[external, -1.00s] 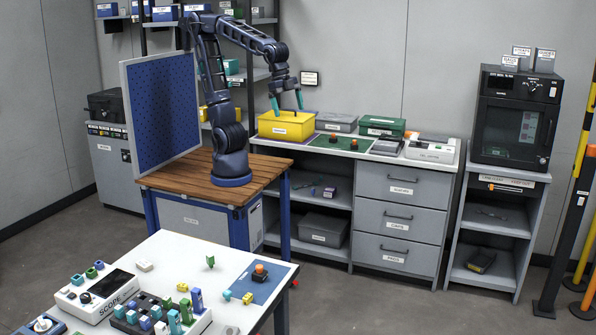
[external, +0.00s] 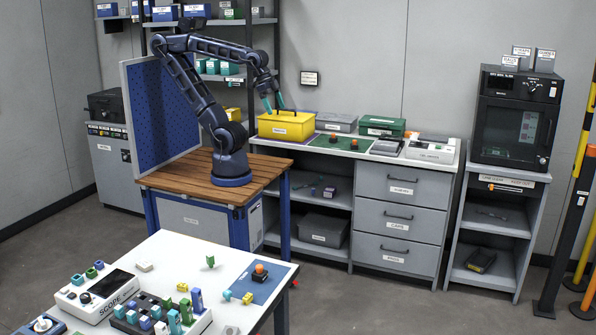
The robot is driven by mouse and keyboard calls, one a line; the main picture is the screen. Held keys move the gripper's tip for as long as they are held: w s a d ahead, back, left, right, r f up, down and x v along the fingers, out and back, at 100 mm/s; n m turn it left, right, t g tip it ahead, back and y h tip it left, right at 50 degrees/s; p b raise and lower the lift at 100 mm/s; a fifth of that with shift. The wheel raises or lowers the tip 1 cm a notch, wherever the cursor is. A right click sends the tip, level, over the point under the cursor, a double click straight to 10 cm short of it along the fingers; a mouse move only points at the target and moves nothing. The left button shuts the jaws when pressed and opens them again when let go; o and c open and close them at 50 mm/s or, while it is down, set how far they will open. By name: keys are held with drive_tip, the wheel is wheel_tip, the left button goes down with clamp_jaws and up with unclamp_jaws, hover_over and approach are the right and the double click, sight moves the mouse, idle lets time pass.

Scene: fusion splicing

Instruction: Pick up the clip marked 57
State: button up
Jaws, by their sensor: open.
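No clip with a readable 57 shows in the external view; the marks on small parts are too small to read. My gripper (external: 274,104) is open, its two teal fingers pointing down at the left end of the yellow bin (external: 286,126) on the grey counter. I cannot tell whether the fingertips are above the bin or behind its rim. Nothing shows between the fingers. The inside of the bin is hidden by its front wall.
Orange-topped pieces (external: 332,138) sit on a green mat (external: 345,145) right of the bin. A grey box (external: 336,123) and a green box (external: 382,126) stand behind. A blue pegboard (external: 160,115) stands left of my arm. The white table (external: 185,255) in front holds several small parts.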

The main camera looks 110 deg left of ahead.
drive_tip(key=shift+c, duration=0.2)
drive_tip(key=c, duration=0.9)
